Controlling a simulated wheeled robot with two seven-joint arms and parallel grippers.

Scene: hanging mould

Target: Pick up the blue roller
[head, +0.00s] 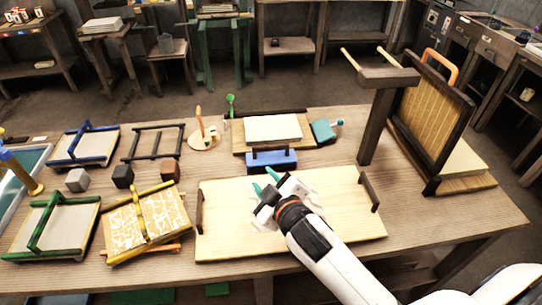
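A blue roller (272,161), a long blue body with a dark piece along its top, lies at the back edge of the pale board, in front of a white slab. My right gripper (265,181) is over the pale board (325,225), just in front of the roller. Its two teal fingertips are spread apart and point toward the roller. I see nothing between them, and they look apart from the roller, though the height is hard to judge. My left gripper is not in view.
A teal block (323,131) lies to the right of the white slab (273,128). A dark upright stand (376,120) and a framed mould (435,115) rise at the right. Framed trays (60,225) and small blocks (123,176) fill the table's left.

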